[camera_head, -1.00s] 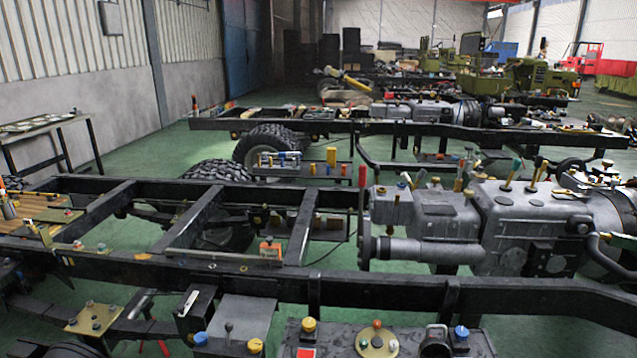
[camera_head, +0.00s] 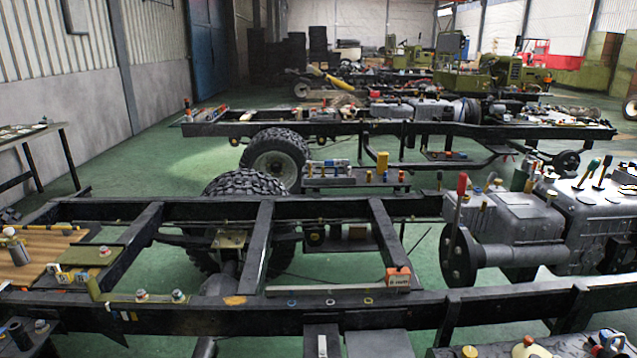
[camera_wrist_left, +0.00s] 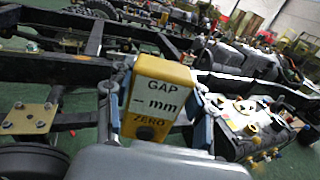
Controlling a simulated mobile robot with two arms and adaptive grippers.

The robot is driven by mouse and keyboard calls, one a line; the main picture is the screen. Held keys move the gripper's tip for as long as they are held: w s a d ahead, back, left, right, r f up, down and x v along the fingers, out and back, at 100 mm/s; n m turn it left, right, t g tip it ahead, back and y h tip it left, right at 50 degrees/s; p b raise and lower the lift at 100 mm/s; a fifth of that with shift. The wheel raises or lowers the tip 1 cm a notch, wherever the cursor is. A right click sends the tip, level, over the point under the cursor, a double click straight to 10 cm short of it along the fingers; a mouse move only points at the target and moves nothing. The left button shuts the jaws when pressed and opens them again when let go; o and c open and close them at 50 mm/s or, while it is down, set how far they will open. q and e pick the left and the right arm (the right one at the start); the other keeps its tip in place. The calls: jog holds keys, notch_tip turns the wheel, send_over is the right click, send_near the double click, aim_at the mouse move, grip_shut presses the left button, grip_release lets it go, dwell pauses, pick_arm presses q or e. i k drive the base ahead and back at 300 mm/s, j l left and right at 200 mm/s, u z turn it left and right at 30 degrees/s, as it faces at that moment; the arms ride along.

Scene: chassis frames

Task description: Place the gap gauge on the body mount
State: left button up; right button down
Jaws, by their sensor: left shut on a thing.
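My left gripper (camera_wrist_left: 153,105) is shut on the gap gauge (camera_wrist_left: 158,92), a yellow block with a pale label reading "GAP – mm" and "ZERO" and a dark knob below. The gauge is tilted, with the gripper's fingers at its sides. It appears in front of the dark chassis rails in the left wrist view; I cannot tell its height above them. A brass plate with bolts (camera_wrist_left: 30,118) lies at the left of that view. I cannot tell which part is the body mount. Neither gripper shows in the head view.
The near chassis rail (camera_head: 245,308) crosses the head view, with an orange-and-white block (camera_head: 398,278) on it. A grey engine assembly (camera_head: 520,225) stands at right, a wooden board with parts (camera_head: 40,248) at left. Green floor (camera_head: 120,185) is open behind.

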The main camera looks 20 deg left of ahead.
aim_at(76, 253)
jog(key=j, duration=0.45)
jog(key=k+j+z, duration=0.1)
jog(key=j, duration=0.35)
jog(key=k+j, duration=0.15)
jog(key=j, duration=0.75)
jog(key=k+j+z, duration=0.1)
jog(key=j, duration=0.35)
jog(key=k+j, duration=0.15)
jog(key=j, duration=0.3)
jog(key=i+j, duration=0.15)
jog(key=j, duration=0.25)
jog(key=i+j+z, duration=0.1)
jog(key=j, duration=0.3)
jog(key=i+j, duration=0.15)
jog(key=j, duration=0.25)
jog(key=i+j+z, duration=0.1)
jog(key=j, duration=0.3)
jog(key=i+j, duration=0.15)
jog(key=j, duration=0.25)
jog(key=i+j+z, duration=0.1)
jog(key=j, duration=0.3)
